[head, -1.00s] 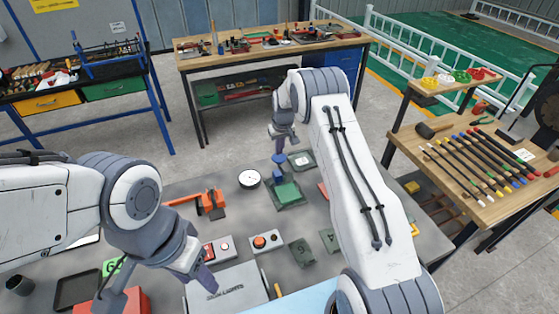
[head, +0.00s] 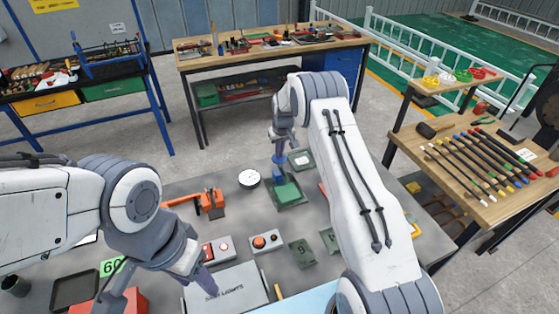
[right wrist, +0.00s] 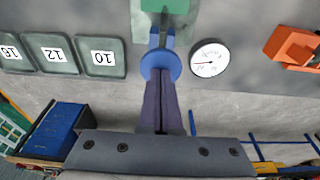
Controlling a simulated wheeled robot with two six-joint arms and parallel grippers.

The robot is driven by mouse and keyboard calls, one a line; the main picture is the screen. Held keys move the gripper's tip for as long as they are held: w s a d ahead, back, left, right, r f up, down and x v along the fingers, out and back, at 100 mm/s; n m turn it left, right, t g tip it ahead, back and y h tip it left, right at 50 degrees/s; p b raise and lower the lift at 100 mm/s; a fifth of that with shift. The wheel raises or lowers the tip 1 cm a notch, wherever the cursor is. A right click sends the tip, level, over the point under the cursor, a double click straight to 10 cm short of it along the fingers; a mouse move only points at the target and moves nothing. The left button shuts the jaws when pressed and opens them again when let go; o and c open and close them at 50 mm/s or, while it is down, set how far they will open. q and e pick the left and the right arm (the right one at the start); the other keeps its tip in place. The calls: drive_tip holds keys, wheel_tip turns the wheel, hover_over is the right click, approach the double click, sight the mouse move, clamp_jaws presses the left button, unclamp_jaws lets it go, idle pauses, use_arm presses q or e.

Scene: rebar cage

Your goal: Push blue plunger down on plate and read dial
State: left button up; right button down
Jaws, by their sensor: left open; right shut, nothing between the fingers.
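The blue plunger (head: 280,161) stands by a green block (head: 288,191) on the grey table. In the right wrist view its round blue disc (right wrist: 160,60) is at the fingertips. My right gripper (head: 280,148) is shut and empty, with its tips (right wrist: 160,78) at the disc; they look to be in contact, but a small gap cannot be ruled out. The round white dial (head: 249,179) lies left of the plunger; the right wrist view shows its face (right wrist: 209,58) upside down, its reading too small to tell. My left gripper (head: 203,277) is open and empty above the table.
Plates marked 10 (right wrist: 102,57), 12 and 16 lie in a row. An orange tool (head: 209,202) sits left of the dial. Red-button boxes (head: 265,242) and a grey box (head: 226,290) are nearer. My right arm hides part of the table's right side.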

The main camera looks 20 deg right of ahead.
drive_tip(key=shift+f+b, duration=0.45)
drive_tip(key=shift+f, duration=0.25)
drive_tip(key=shift+r, duration=0.15)
drive_tip(key=shift+r+p, duration=1.8)
drive_tip(key=shift+r, duration=1.7)
drive_tip(key=s+a+r+n+b, duration=0.1)
drive_tip(key=s+a+r+b, duration=0.1)
drive_tip(key=s+a+r, duration=0.3)
drive_tip(key=s+a+n+b, duration=0.1)
drive_tip(key=s+a+b, duration=0.1)
drive_tip(key=a, duration=0.6)
drive_tip(key=s+a+r+n+g+y+b, duration=0.15)
drive_tip(key=s+a, duration=0.25)
drive_tip(key=s, duration=0.4)
drive_tip(key=s+a+r+n+t+h+b, duration=0.1)
drive_tip(key=s+a+r+b, duration=0.15)
drive_tip(key=s+a, duration=0.35)
drive_tip(key=s+d+f+n+g+b, duration=0.1)
drive_tip(key=s+f+b, duration=0.1)
drive_tip(key=s, duration=1)
drive_tip(key=s+d+f+n+b, duration=0.1)
drive_tip(key=s+f+b, duration=0.1)
drive_tip(key=s, duration=1.1)
drive_tip(key=shift+d+g+b, duration=0.25)
drive_tip(key=shift+g+b, duration=0.1)
drive_tip(key=shift+b, duration=0.1)
